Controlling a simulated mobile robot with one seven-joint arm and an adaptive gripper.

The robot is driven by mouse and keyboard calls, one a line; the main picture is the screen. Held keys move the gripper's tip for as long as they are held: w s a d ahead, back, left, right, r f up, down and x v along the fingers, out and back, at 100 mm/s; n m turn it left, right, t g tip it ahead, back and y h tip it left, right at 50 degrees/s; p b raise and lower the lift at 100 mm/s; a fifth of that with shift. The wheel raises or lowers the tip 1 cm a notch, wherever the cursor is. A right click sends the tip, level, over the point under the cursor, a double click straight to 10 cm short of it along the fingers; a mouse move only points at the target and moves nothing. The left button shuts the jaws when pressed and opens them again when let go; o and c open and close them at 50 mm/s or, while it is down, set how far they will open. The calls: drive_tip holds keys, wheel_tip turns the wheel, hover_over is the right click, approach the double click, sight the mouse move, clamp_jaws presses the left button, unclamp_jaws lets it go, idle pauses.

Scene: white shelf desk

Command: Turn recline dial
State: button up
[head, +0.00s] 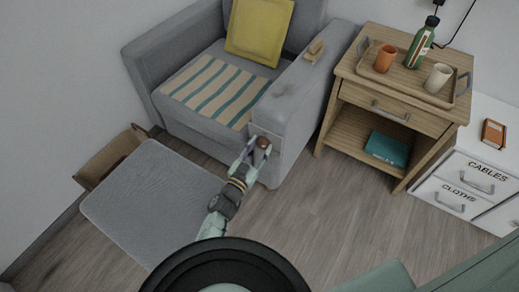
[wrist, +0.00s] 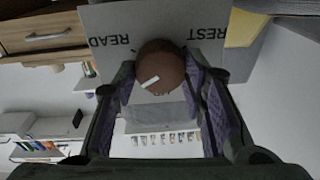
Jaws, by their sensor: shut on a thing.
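The recline dial (head: 263,142) is a round brown knob on a pale plate at the front of the grey armchair's (head: 298,112) right armrest. In the wrist view the dial (wrist: 160,66) carries a short white mark, and its plate (wrist: 122,22) reads READ on the left and REST on the right, upside down. The white mark points down and left in that view. My gripper (head: 257,152) is at the dial, with its fingers on both sides. In the wrist view my gripper (wrist: 162,80) is shut on the dial.
A wooden side table (head: 400,98) with a tray, cups and a green bottle stands right of the chair. A grey ottoman-like pad (head: 150,195) and an open box (head: 108,158) are on the left. A white cabinet (head: 470,165) is at the far right. Bare floor (head: 310,230) lies in front.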

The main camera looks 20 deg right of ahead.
drive_tip(key=m, duration=0.3)
drive_tip(key=m+b, duration=0.1)
drive_tip(key=m, duration=0.3)
drive_tip(key=shift+g+h, duration=0.3)
drive_tip(key=shift+h, duration=0.1)
drive_tip(key=m+g+b, duration=0.1)
drive_tip(key=m, duration=0.5)
drive_tip(key=shift+f, duration=0.1)
drive_tip(key=o, duration=1.2)
drive_tip(key=shift+c, duration=0.2)
drive_tip(key=v, duration=1.2)
drive_tip(key=shift+f, duration=0.15)
